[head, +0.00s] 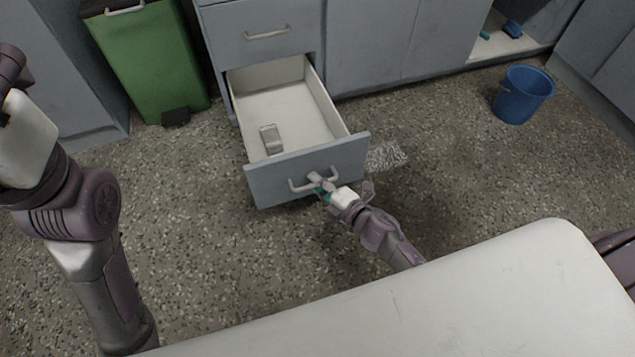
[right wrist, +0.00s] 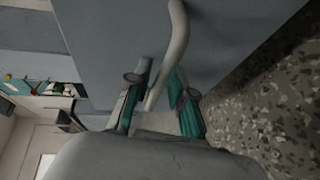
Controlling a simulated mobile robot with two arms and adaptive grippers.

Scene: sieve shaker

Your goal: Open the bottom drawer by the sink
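The bottom drawer (head: 350,151) of the grey cabinet is pulled far out, its pale inside showing. Its front carries a light bar handle (head: 300,187), also seen in the right wrist view (right wrist: 178,35). My right gripper (head: 321,184) is at the handle, low in front of the drawer. In the right wrist view its teal-padded fingers (right wrist: 160,90) stand apart with the handle between them, and a gap shows beside the right-hand finger. My left arm (head: 85,215) is at the left; its gripper is not in view.
A small metallic object (head: 270,139) lies in the drawer. A closed drawer (head: 265,50) is above it. A green bin (head: 150,65) stands to the left and a blue bucket (head: 522,94) at the right. A floor grate (head: 388,155) lies beside the drawer. The speckled floor around is mostly clear.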

